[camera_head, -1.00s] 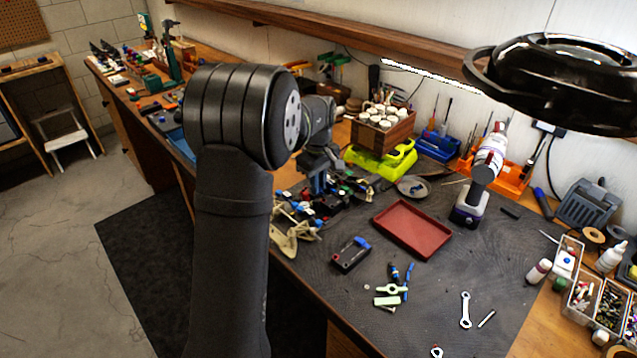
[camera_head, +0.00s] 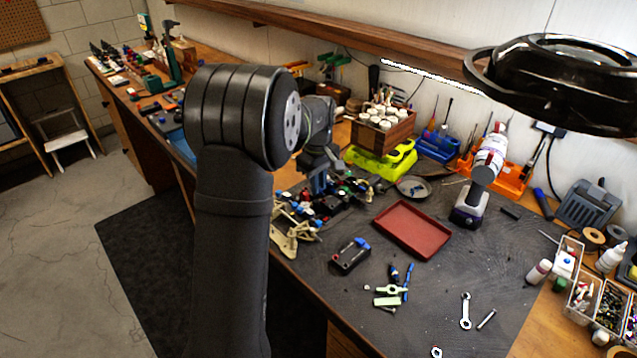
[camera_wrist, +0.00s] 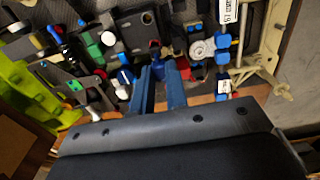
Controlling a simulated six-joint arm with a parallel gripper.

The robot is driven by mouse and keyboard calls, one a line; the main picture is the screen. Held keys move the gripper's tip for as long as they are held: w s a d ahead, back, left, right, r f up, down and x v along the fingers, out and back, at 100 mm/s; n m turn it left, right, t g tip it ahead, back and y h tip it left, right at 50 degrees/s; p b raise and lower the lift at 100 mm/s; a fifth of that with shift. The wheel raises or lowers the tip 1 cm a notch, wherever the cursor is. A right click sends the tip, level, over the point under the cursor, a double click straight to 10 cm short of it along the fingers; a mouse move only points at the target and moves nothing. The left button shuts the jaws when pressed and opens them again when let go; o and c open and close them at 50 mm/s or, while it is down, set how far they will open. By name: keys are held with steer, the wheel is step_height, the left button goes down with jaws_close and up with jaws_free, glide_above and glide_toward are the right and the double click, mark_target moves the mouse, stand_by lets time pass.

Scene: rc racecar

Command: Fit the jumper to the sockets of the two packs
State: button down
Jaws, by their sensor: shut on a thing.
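My gripper (camera_wrist: 159,70) points down into the car parts, its two blue fingers close together. It is shut on a small dark blue piece (camera_wrist: 158,57) that shows at the fingertips. This may be the jumper, but most of it is hidden and its ends cannot be made out. In the head view my gripper (camera_head: 318,184) is over the racecar chassis (camera_head: 318,205), partly behind my arm. Around the fingertips in the wrist view are dark blocks (camera_wrist: 138,30) and blue and white parts (camera_wrist: 223,60). I cannot tell which are the two packs, or whether the held piece touches a socket.
A black box with a blue end (camera_head: 350,256) lies in front of the chassis. A yellow-green stand (camera_head: 385,164) is behind the chassis. Beige suspension parts (camera_head: 284,238) stick out at the front.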

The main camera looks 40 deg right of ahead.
steer(key=shift+f, duration=0.85)
steer(key=c, duration=1.3)
jaws_free()
steer(key=shift+c, duration=0.2)
step_height(320, 180, up, 18)
steer(key=shift+f, duration=0.25)
